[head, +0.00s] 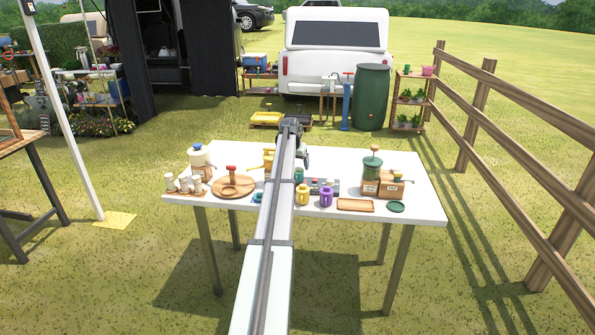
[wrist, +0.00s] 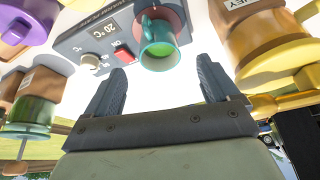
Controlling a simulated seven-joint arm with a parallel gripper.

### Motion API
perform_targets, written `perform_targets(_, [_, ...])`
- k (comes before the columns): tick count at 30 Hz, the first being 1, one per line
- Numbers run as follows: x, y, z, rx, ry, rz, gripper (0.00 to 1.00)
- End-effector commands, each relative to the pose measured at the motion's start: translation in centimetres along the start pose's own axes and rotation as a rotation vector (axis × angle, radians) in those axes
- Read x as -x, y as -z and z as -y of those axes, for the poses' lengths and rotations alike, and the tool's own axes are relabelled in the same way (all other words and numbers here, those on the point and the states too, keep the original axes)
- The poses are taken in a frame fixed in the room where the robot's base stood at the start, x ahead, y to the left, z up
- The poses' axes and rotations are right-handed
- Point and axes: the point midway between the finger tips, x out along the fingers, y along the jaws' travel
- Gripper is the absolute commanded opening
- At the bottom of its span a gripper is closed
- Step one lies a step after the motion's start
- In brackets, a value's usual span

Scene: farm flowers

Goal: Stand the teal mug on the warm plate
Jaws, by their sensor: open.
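The teal mug (wrist: 160,58) shows in the wrist view with its mouth towards me and a green inside. It overlaps the reddish round plate (wrist: 178,12) of the grey warmer and appears to stand on it; the contact is hidden. The warmer's panel (wrist: 76,46) has a 20 °C display, a red switch and a knob. My gripper (wrist: 160,72) is open, its fingers apart and empty, with the mug just beyond the tips. In the head view my gripper (head: 304,160) is over the table's middle, and the grey warmer (head: 325,184) is partly hidden behind other things.
The white table (head: 290,220) holds yellow (head: 302,196) and purple (head: 327,197) vessels before the warmer. A round wooden board (head: 232,188) stands left. A green-topped jar (head: 372,172) and wooden tray (head: 356,205) stand right. A yellow honey container (wrist: 262,45) is close to my right finger.

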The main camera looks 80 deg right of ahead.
Motion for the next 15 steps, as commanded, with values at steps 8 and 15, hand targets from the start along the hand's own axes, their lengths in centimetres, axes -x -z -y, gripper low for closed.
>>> perform_targets(8, [3.4, 0.0, 0.0, 0.0, 0.0, -0.001, 0.88])
perform_targets(15, [4.1, 0.0, 0.0, 0.0, 0.0, 0.0, 0.88])
